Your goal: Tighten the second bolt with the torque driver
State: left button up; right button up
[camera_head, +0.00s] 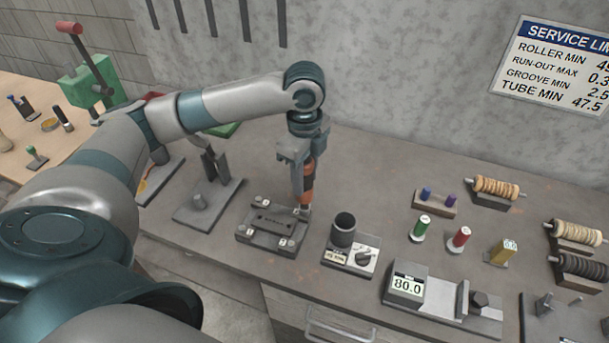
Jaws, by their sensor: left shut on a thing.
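My left gripper (296,155) points down and is shut on the torque driver (307,185), which has an orange and dark body. The driver stands about upright, with its lower tip at the right back corner of a dark grey fixture block (262,241). Light bolt heads show on the block, one at its front (284,243) and one at its left (243,230). The bolt under the driver tip is mostly hidden, and I cannot tell whether the tip is seated on it. My right gripper is not in view.
Right of the block stands a dark cup on a base with a knob (362,258). Colored bottles (421,228) and rollers (497,187) stand behind. A grey stand (208,200) is to the left. A wall closes the back.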

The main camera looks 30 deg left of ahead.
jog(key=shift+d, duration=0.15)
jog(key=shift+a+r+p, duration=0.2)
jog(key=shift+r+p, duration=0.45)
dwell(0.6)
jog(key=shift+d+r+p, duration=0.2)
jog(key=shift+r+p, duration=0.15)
jog(key=shift+p, duration=0.05)
dwell(0.7)
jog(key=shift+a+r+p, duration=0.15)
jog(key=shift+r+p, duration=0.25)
dwell(0.9)
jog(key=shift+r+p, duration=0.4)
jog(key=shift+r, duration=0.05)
dwell(0.8)
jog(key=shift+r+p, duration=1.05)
jog(key=shift+p, duration=0.05)
dwell(1.8)
